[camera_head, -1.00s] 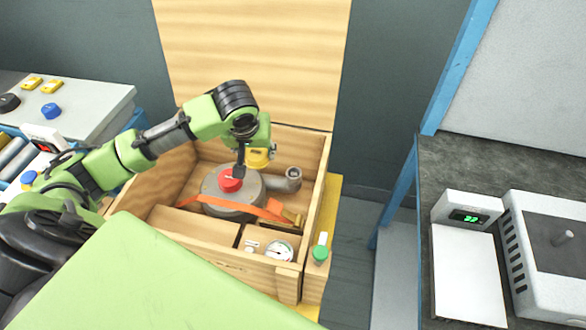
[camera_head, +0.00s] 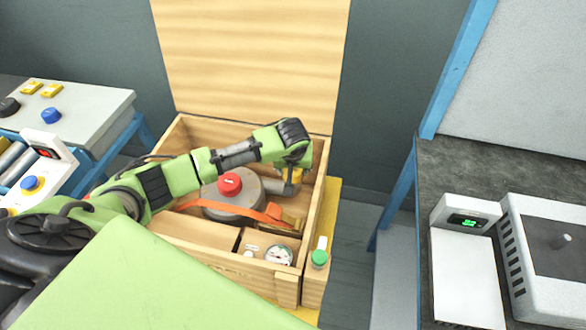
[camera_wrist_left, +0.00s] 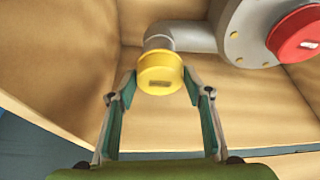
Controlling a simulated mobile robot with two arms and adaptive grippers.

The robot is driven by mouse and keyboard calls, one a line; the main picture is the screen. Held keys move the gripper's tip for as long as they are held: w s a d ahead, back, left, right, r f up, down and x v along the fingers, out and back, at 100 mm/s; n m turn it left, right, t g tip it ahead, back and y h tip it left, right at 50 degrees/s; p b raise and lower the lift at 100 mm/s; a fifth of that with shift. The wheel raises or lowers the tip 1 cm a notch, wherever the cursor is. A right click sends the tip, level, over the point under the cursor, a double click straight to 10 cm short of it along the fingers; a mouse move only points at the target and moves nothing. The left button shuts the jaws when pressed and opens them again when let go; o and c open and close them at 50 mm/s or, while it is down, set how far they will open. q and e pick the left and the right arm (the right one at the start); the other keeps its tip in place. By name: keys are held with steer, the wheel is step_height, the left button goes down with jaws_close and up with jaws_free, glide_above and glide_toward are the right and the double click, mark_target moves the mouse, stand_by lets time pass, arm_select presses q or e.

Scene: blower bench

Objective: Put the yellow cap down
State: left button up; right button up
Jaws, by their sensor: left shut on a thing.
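The yellow cap (camera_wrist_left: 160,73) is between the fingertips of my left gripper (camera_wrist_left: 160,88) in the left wrist view, and the gripper is shut on it. The cap is at the end of the grey elbow pipe (camera_wrist_left: 185,36) and hides its mouth; I cannot tell how far it is seated. In the head view my left gripper (camera_head: 294,172) is low inside the wooden crate, at its right side, and the cap (camera_head: 297,176) shows only partly. The grey blower (camera_head: 232,200) with a red cap (camera_head: 229,184) stands beside it. My right gripper is not in view.
The crate (camera_head: 316,215) has high walls close around the gripper and a raised lid (camera_head: 250,60) behind. An orange strap (camera_head: 245,213) crosses the blower. A gauge (camera_head: 279,255) lies in a front compartment. A green-capped bottle (camera_head: 319,256) stands outside the right wall.

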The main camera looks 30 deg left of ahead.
arm_select(q)
steer(key=shift+f, duration=0.3)
steer(key=shift+f, duration=0.35)
steer(key=o, duration=1)
steer(key=shift+c, duration=0.2)
steer(key=shift+r, duration=0.15)
steer(key=shift+r, duration=0.35)
steer(key=v, duration=1.2)
steer(key=shift+r+p, duration=0.2)
steer(key=shift+p, duration=0.15)
